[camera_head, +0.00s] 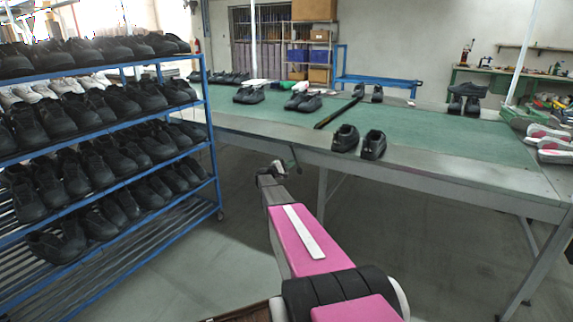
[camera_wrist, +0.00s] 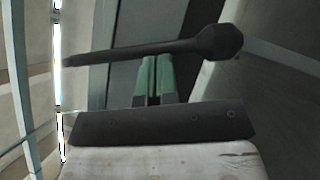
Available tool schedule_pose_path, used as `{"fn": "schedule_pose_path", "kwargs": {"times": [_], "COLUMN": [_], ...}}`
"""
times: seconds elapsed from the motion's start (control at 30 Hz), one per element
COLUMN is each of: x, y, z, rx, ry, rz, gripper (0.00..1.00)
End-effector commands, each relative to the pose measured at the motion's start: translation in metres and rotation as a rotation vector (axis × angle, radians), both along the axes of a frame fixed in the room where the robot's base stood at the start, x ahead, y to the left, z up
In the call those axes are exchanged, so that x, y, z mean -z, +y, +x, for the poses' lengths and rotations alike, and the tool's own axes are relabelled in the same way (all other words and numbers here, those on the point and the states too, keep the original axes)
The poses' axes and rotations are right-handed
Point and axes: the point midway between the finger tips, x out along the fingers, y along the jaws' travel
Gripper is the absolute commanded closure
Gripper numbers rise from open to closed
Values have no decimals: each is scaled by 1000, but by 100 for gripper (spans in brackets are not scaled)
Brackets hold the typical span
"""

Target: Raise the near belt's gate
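The long table carries a green belt surface (camera_head: 440,140). A dark narrow bar (camera_head: 338,113) lies across it; I cannot tell whether this is the gate. In the wrist view a dark lever (camera_wrist: 130,52) with a thick knob at its right end runs crosswise. My gripper (camera_wrist: 154,75) has two green-padded fingers close together with only a thin dark line between them. The lever passes across their tips, and I cannot tell whether they touch. In the head view my gripper (camera_head: 284,166) is small, at the table's front edge, below the belt surface.
A pair of black shoes (camera_head: 359,143) stands at the belt's near edge, with more shoes (camera_head: 303,101) farther back. A blue rack (camera_head: 110,145) full of shoes stands at left. Red-and-white shoes (camera_head: 548,140) sit at the right end. Floor (camera_head: 400,250) under the table is clear.

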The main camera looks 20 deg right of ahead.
Motion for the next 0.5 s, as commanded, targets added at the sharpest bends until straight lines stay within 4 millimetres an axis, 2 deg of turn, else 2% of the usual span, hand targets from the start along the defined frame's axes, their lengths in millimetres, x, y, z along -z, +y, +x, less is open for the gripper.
{"fn": "schedule_pose_path", "kwargs": {"times": [0.3, 0.5], "x": [-6, -11], "y": [-16, -21], "z": [-21, -27], "rx": [-1, 0], "ry": [200, 235], "rz": [-156, -184], "gripper": [100, 100]}}
